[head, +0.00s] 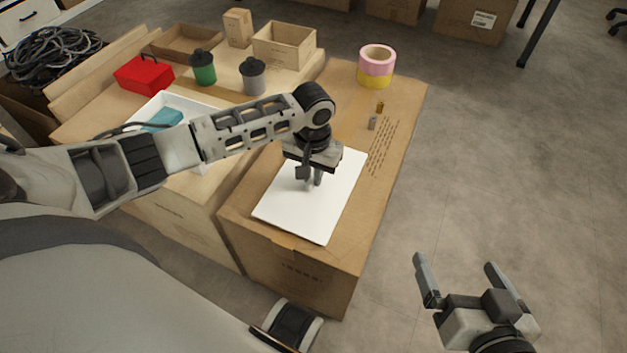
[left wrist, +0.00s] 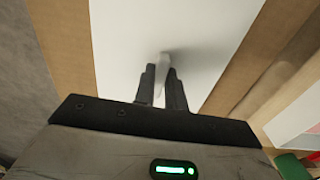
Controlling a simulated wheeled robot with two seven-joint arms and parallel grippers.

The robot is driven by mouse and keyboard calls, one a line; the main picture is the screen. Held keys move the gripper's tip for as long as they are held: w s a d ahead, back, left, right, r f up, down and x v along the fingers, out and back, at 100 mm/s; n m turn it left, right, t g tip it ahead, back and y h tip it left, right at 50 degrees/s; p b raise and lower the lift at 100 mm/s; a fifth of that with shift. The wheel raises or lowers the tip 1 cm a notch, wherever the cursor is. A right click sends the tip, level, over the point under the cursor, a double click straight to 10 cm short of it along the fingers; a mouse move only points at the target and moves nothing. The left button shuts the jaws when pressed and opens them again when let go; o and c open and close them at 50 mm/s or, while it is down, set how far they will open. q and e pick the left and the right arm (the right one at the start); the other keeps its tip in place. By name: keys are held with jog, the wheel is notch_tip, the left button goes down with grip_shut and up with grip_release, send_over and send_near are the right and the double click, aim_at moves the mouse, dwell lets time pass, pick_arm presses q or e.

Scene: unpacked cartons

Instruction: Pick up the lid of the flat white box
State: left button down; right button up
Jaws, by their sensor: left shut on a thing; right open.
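The flat white lid (head: 335,205) lies on the right-hand carton, and it fills much of the left wrist view (left wrist: 130,35). A small pale handle (left wrist: 163,60) stands up from it. My left gripper (head: 314,182) is over the lid with its fingers pointing down, shut on this handle; the fingers (left wrist: 161,72) also show in the left wrist view. I cannot tell any gap under the lid. The open white box (head: 207,103) sits on the left-hand carton, with a blue thing (head: 162,120) inside, partly behind my left arm. My right gripper (head: 456,264) is open and empty over the floor.
The right-hand carton (head: 395,100) also bears a pink and yellow tape stack (head: 376,66) and two small pieces (head: 372,123). A red box (head: 145,75), a green jar (head: 202,68), a grey jar (head: 253,76) and an open cardboard box (head: 285,45) stand behind my left arm. The floor at right is clear.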

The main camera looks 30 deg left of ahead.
aim_at(311, 180)
pick_arm(q)
jog(key=shift+r, duration=0.15)
jog(key=shift+r, duration=0.3)
jog(key=r+p, duration=0.1)
jog(key=r, duration=0.1)
jog(key=s+r+p, duration=0.1)
jog(key=r, duration=0.1)
jog(key=shift+p, duration=0.35)
jog(key=s+d+r+p, duration=0.1)
jog(key=s+r+p, duration=0.4)
jog(key=s, duration=0.8)
jog(key=shift+r+p, duration=0.4)
jog(key=shift+r, duration=1.15)
pick_arm(e)
jog(key=shift+s+d+r+m+g+h, duration=0.25)
jog(key=shift+d+r+g+h, duration=0.2)
jog(key=shift+d, duration=0.3)
jog(key=shift+s+d+r+m+g+h, duration=0.15)
jog(key=shift+s+d+r+g+h, duration=0.15)
jog(key=shift+d+r+h, duration=0.3)
pick_arm(q)
jog(key=shift+d, duration=0.1)
pick_arm(e)
jog(key=shift+w+d+f, duration=0.1)
jog(key=shift+f, duration=0.05)
